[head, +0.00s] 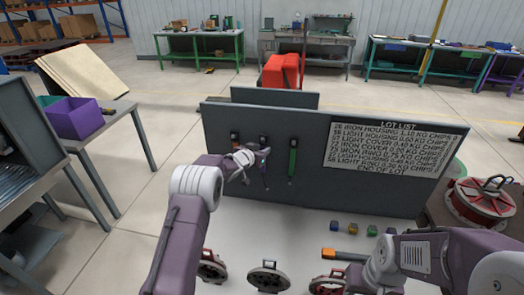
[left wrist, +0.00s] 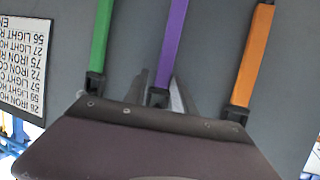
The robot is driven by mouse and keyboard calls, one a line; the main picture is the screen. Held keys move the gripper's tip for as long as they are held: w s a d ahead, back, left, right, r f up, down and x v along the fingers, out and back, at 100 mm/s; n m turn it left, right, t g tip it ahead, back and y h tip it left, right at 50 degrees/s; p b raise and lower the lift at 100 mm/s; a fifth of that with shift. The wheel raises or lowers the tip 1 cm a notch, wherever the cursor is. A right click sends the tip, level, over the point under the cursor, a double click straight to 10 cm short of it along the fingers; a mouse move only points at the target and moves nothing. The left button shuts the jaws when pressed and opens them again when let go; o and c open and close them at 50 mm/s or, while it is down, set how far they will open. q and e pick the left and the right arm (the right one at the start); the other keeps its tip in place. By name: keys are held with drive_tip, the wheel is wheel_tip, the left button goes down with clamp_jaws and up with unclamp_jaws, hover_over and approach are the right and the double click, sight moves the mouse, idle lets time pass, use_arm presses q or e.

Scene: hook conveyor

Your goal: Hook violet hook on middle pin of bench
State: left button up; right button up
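The violet hook (left wrist: 171,45) hangs on the middle pin of the grey panel, its black head (left wrist: 158,97) low in the left wrist view, which looks upside down. My left gripper (head: 265,165) is in front of it at the panel. In the left wrist view its fingers (left wrist: 160,90) stand apart on either side of the hook's black head. Contact cannot be told. The middle pin (head: 263,140) shows just above the gripper in the head view. My right gripper is not clearly visible; my right arm reaches in low on the right.
A green hook (head: 292,160) hangs right of the middle pin, and an orange hook (left wrist: 250,55) hangs on the other side. A lot list (head: 397,145) is on the panel (head: 470,150). Small cubes (head: 353,228), round housings (head: 269,277) and an orange-ended bar (head: 330,253) lie in front.

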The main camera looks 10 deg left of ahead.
use_arm(q)
drive_tip(key=shift+a, duration=0.15)
drive_tip(key=shift+s+a+b, duration=0.2)
drive_tip(key=shift+s+b, duration=0.1)
drive_tip(key=shift+b, duration=0.05)
drive_tip(key=b+v, duration=0.2)
drive_tip(key=v, duration=0.6)
drive_tip(key=shift+s+d+r+b, duration=0.15)
drive_tip(key=shift+d+r+b, duration=0.1)
drive_tip(key=shift+d+b, duration=0.1)
drive_tip(key=s+d+r, duration=0.2)
drive_tip(key=s+r, duration=0.3)
drive_tip(key=s+a+f+n+g+y, duration=0.1)
drive_tip(key=s+f+g, duration=0.3)
drive_tip(key=s, duration=0.7)
drive_tip(key=s+f+n+g+y, duration=0.1)
drive_tip(key=s+f+g, duration=0.3)
drive_tip(key=s+f, duration=0.4)
drive_tip(key=s+a+f+n+g+y, duration=0.1)
drive_tip(key=s+f+g, duration=0.3)
drive_tip(key=s, duration=1)
wheel_tip(320, 180, down, 3)
drive_tip(key=shift+s+a+r+b, duration=0.1)
drive_tip(key=shift+s+a+b, duration=0.1)
drive_tip(key=shift+a+b, duration=0.15)
